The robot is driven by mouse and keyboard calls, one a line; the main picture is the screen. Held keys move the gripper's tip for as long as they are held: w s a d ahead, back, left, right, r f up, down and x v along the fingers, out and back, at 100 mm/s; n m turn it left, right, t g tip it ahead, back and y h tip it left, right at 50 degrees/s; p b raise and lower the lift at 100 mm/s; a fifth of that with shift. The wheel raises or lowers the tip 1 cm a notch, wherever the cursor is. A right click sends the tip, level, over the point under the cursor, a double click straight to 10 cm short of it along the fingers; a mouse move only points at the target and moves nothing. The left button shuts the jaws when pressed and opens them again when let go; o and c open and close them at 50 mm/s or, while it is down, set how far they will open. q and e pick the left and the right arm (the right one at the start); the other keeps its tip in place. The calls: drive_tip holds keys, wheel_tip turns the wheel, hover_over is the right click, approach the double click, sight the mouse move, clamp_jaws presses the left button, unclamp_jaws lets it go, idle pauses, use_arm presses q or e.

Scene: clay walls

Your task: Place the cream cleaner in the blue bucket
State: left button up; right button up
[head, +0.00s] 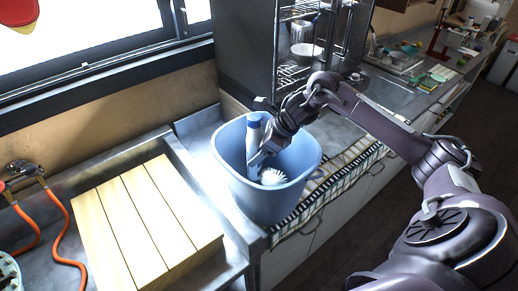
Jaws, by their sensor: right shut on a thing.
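The blue bucket (262,203) stands on the counter in the middle of the head view. A bottle with a blue cap and a pale blue-white body, which looks like the cream cleaner (254,133), is upright inside the bucket's opening. My right gripper (264,148) reaches in over the bucket's right rim and is shut on the bottle. Whether the bottle's base touches the bucket's floor is hidden. A white round brush (272,177) also lies in the bucket, to the right of the bottle. My left gripper is not in view.
A slatted wooden board (146,222) lies left of the bucket. An orange hose (62,240) and tap are at the far left.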

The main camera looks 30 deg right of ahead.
drive_tip(key=o, duration=1.6)
drive_tip(key=shift+o, duration=0.2)
drive_tip(key=shift+r, duration=0.15)
drive_tip(key=b+v, duration=0.1)
drive_tip(key=v, duration=1.1)
drive_tip(key=shift+r+b, duration=0.35)
drive_tip(key=shift+r, duration=0.1)
drive_tip(key=shift+s, duration=0.1)
